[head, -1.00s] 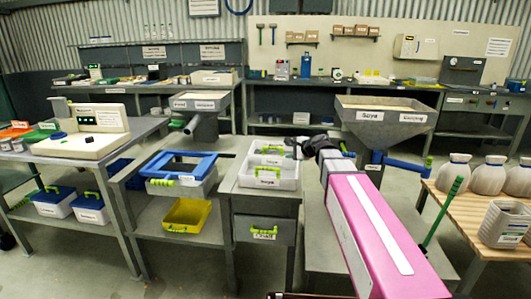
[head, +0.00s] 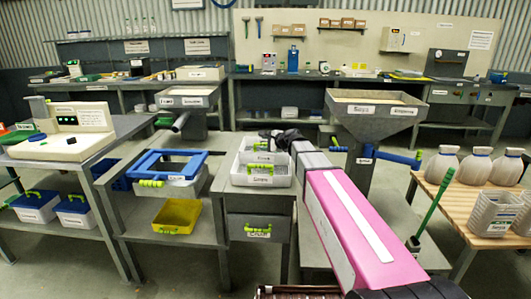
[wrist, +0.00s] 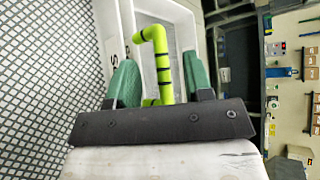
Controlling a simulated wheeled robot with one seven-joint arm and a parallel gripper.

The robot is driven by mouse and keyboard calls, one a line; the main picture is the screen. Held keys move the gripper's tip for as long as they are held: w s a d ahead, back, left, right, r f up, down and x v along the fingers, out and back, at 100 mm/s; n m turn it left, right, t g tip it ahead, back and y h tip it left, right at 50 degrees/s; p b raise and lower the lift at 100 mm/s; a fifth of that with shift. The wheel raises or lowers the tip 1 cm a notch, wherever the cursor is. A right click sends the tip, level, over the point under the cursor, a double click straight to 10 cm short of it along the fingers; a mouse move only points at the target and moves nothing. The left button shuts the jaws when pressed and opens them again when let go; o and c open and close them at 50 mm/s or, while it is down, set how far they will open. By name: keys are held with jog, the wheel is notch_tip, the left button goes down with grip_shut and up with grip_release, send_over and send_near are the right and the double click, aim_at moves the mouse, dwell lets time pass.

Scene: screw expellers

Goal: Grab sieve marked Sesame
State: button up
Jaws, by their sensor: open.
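Two white sieve trays with lime-green handles sit one behind the other on the middle grey cabinet. The front tray (head: 262,181) has a label that seems to start with S, and the rear tray (head: 246,144) has a label too small to read surely. My gripper (head: 283,139) is over the right rear side of the trays, partly hiding them. In the wrist view my gripper (wrist: 160,70) is open, its green-padded fingers on either side of a lime-green handle (wrist: 163,65). A white rim with a letter S and a dark mesh (wrist: 50,90) show to the left.
A blue frame tray (head: 176,164) and a yellow bin (head: 180,215) are on the bench to the left. A drawer (head: 258,229) is below the trays. Grey hoppers (head: 375,125) stand behind and right. White jugs (head: 474,166) stand on a wooden table at right.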

aim_at(261, 144)
jog(key=x, duration=0.3)
jog(key=shift+w+f, duration=0.2)
jog(key=shift+w, duration=0.1)
grip_shut()
jog(key=shift+d+r, duration=0.1)
